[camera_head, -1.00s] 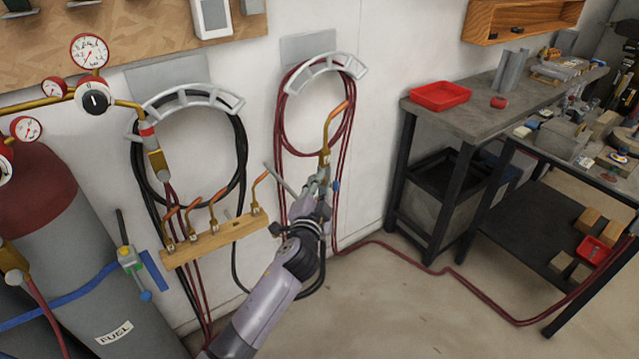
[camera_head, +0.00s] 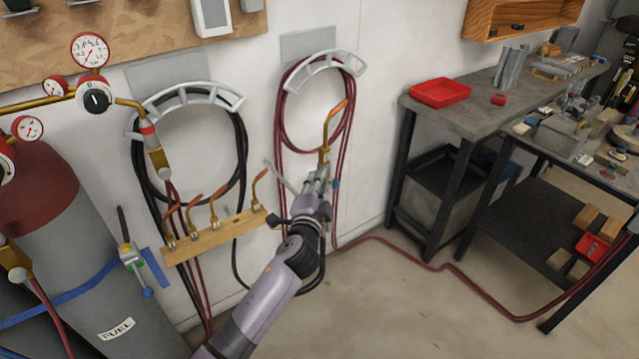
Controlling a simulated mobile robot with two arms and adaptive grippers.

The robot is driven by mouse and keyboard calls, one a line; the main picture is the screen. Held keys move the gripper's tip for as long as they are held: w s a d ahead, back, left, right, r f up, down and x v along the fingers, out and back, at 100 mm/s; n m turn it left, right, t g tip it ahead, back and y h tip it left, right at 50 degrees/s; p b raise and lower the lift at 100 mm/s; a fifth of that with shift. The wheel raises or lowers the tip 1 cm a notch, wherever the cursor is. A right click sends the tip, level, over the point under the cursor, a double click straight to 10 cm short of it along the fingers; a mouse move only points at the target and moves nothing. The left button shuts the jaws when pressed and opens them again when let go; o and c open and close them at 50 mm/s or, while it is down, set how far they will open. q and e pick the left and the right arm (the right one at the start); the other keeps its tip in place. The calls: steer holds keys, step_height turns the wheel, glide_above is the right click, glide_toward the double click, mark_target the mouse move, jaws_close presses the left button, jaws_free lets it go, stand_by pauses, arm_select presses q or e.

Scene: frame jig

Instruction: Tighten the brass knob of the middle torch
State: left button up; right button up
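A torch with a copper tip and brass body (camera_head: 324,155) stands upright in front of the wall below the right hose hanger. A small blue knob (camera_head: 336,183) shows at its lower right. My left gripper (camera_head: 318,182) is at the torch's lower end, and the fingers overlap it, so I cannot tell whether they are shut on it. Several copper-tipped pieces (camera_head: 214,218) stand in a row on a wooden rack (camera_head: 228,233) to the left. I cannot make out which is the middle torch, or a brass knob at my fingertips. My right gripper is not in view.
A fuel cylinder (camera_head: 95,265) with gauges stands at the left. Black hoses and dark red hoses (camera_head: 345,120) hang on wall hangers. A red hose (camera_head: 400,248) runs across the floor to the right. A workbench (camera_head: 460,115) with a red tray (camera_head: 440,93) stands at right.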

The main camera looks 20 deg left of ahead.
arm_select(q)
steer(key=o, duration=0.5)
steer(key=shift+c, duration=0.2)
steer(key=s+d, duration=0.1)
steer(key=s, duration=1.1)
steer(key=shift+d, duration=0.25)
